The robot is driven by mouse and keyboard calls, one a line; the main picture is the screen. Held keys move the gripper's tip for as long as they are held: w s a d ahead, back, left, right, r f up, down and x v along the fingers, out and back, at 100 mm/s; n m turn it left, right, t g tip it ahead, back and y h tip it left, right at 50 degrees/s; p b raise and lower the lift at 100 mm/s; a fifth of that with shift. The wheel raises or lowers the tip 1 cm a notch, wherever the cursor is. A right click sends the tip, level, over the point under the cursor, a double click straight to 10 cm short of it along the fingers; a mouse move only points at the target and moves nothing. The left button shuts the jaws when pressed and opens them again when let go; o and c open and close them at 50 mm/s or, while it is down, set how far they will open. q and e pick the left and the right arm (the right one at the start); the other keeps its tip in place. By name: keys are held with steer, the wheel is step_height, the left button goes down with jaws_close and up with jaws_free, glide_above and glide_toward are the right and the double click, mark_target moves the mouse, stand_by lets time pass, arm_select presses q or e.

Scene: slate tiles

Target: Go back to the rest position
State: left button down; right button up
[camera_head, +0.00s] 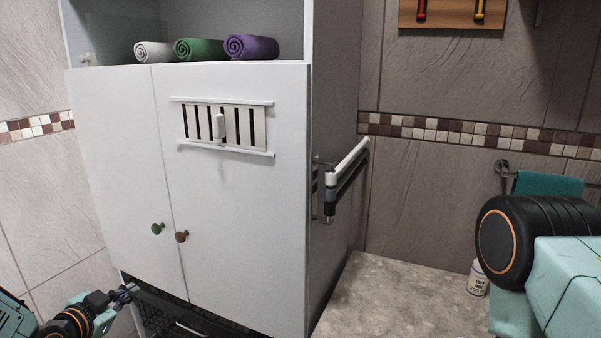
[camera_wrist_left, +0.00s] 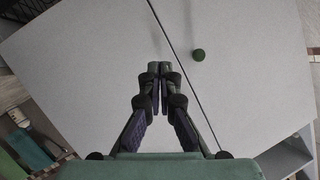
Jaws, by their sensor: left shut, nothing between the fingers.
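My left gripper (camera_head: 128,292) is at the lower left of the head view, in front of the lower part of the white cabinet (camera_head: 110,170). Its fingers are together with nothing between them. In the left wrist view the closed fingers (camera_wrist_left: 159,72) point at the cabinet doors, near the seam and to the left of the green knob (camera_wrist_left: 198,55). The green knob (camera_head: 158,228) and a brown knob (camera_head: 182,236) sit on the two shut doors. My right arm shows at the right edge of the head view, but its gripper is out of view.
Rolled towels in white (camera_head: 153,52), green (camera_head: 199,49) and purple (camera_head: 251,47) lie on the cabinet's open shelf. A slatted vent (camera_head: 224,125) with a slider is on the right door. A folding rail (camera_head: 347,165) sticks out from the cabinet's side. A white can (camera_head: 477,280) stands near my right arm.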

arm_select(q)
steer(key=s+d+f+n+g+b, duration=0.35)
steer(key=s+d+f, duration=0.25)
steer(key=s+f, duration=0.35)
steer(key=s+d+f+n+g+b, duration=0.35)
steer(key=s+d+f, duration=0.35)
steer(key=f, duration=0.4)
steer(key=s+d+f+g+b, duration=0.1)
steer(key=s+f, duration=0.3)
steer(key=s, duration=0.4)
steer(key=s+d+f+g+y+b, duration=0.1)
steer(key=s+f+g+b, duration=0.2)
steer(key=s, duration=0.5)
steer(key=s+d+f+g+b, duration=0.1)
steer(key=s+f+g+b, duration=0.2)
steer(key=s+f, duration=0.4)
steer(key=shift+s+b, duration=0.5)
steer(key=shift+b, duration=0.1)
arm_select(e)
step_height(320, 180, down, 16)
arm_select(q)
steer(key=shift+d+r, duration=0.1)
steer(key=shift+d, duration=0.05)
arm_select(e)
steer(key=shift+d+f, duration=0.1)
steer(key=shift+d, duration=0.05)
arm_select(q)
steer(key=shift+w, duration=0.1)
